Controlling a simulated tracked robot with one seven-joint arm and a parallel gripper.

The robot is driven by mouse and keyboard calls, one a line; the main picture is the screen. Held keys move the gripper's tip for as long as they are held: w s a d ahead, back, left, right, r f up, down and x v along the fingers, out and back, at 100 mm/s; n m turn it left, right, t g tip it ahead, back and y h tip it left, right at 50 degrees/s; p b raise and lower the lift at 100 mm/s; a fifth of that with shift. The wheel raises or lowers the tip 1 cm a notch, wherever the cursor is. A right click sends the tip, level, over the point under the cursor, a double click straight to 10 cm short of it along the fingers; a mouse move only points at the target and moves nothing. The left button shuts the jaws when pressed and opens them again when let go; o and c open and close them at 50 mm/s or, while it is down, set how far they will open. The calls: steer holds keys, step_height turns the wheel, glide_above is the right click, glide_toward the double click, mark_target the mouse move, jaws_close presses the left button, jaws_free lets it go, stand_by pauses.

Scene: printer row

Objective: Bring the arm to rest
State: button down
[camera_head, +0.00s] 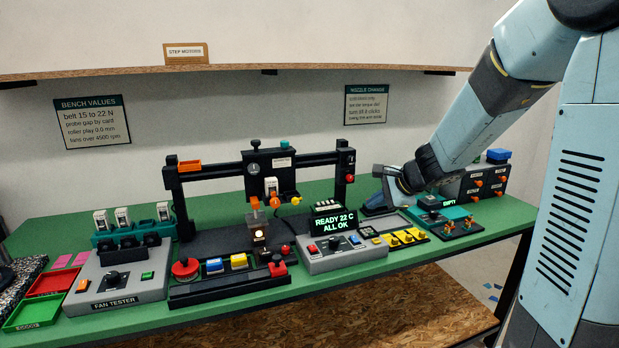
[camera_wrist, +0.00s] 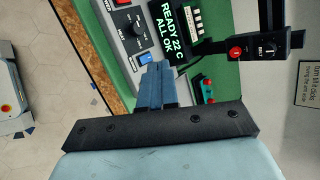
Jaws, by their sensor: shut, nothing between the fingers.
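My arm reaches in from the right in the head view, its forearm slanting down to the left over the green bench (camera_head: 55,232). My gripper (camera_head: 375,205) is low over the right part of the bench, right of the control box with the lit display (camera_head: 335,220). In the wrist view my gripper (camera_wrist: 157,68) shows its two blue fingers together, with nothing between them. The display box (camera_wrist: 168,35) lies beyond the fingertips there and reads READY 22 C, ALL OK. I cannot tell whether the fingers touch anything.
The printer frame (camera_head: 255,162) stands left of my gripper. Yellow clips (camera_head: 404,237) and a dark box with orange knobs (camera_head: 487,181) are close by on the right. The fan tester (camera_head: 115,282) is far left. A shelf (camera_head: 230,70) runs along the wall above.

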steer(key=s+a+r+n+g+h, duration=0.1)
steer(key=s+r+n, duration=0.3)
steer(key=s, duration=0.3)
steer(key=s+a+r+n+g, duration=0.1)
steer(key=s+r+n, duration=0.2)
steer(key=s+n, duration=0.35)
steer(key=s+d+r+n+h, duration=0.1)
steer(key=s+d+n+h, duration=0.1)
steer(key=s, duration=0.5)
steer(key=s+d+r+n+h, duration=0.1)
steer(key=s+d, duration=0.3)
steer(key=s, duration=0.4)
steer(key=shift+d+n+h, duration=0.2)
steer(key=shift+n+h, duration=0.55)
steer(key=shift+h, duration=0.15)
